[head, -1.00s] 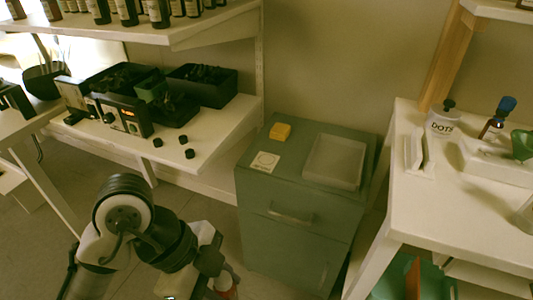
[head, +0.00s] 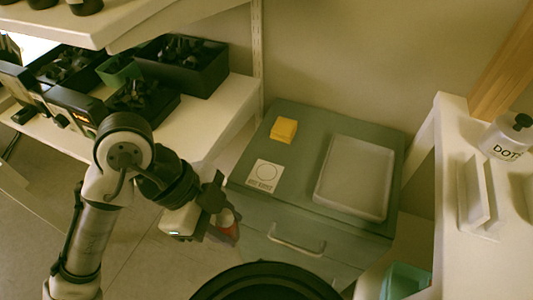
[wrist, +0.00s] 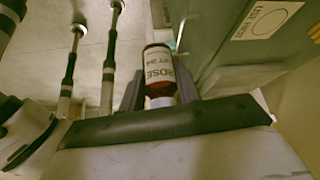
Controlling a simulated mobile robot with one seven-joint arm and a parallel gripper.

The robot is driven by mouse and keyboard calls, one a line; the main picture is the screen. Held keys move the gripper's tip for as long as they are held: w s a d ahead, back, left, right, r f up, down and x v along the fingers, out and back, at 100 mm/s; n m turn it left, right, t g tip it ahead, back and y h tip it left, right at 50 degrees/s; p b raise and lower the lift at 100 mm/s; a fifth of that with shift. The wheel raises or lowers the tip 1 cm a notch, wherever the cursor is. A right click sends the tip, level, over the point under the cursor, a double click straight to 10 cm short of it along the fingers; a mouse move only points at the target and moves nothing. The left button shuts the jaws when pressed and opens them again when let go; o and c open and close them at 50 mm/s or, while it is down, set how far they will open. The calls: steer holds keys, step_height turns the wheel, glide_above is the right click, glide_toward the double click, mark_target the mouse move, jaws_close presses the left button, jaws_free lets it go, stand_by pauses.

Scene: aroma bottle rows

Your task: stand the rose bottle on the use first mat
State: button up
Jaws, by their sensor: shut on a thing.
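The rose bottle (wrist: 158,70) is dark red-brown with a white label reading ROSE, seen in the wrist view. My gripper (wrist: 158,88) is shut on it, with a finger on each side of its pale neck or cap end. In the head view my gripper (head: 222,212) is in front of the green cabinet, and the bottle (head: 226,228) is mostly hidden by it. The use first mat (head: 264,176) is a small white square with a circle, lying on the cabinet top at its left front. It also shows in the wrist view (wrist: 266,20). The mat is empty.
A shelf with dark bins (head: 180,65) stands at the left. A white table (head: 450,140) stands at the right.

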steer(key=w+d+p, duration=0.1)
steer(key=w+d, duration=0.1)
steer(key=w, duration=0.3)
steer(key=w+d+p, duration=0.1)
steer(key=w+d, duration=0.1)
steer(key=w, duration=0.3)
steer(key=w+d+p, duration=0.1)
steer(key=w+d, duration=0.1)
steer(key=w, duration=0.4)
steer(key=shift+w+d+p, duration=0.1)
steer(key=shift+d+p, duration=0.25)
steer(key=shift+d, duration=0.05)
steer(key=shift+f, duration=1.7)
steer(key=shift+f+b, duration=0.3)
steer(key=shift+b, duration=0.2)
steer(key=o, duration=1)
steer(key=shift+r, duration=0.15)
steer(key=shift+r+p, duration=0.35)
steer(key=shift+p, duration=0.1)
steer(key=v, duration=0.5)
steer(key=shift+w, duration=0.1)
steer(key=a, duration=0.4)
steer(key=w+a, duration=0.1)
steer(key=a, duration=0.3)
steer(key=w+a, duration=0.1)
steer(key=a, duration=0.3)
steer(key=shift+w+f+b, duration=0.1)
steer(key=shift+f+b, duration=0.1)
steer(key=shift+b, duration=0.15)
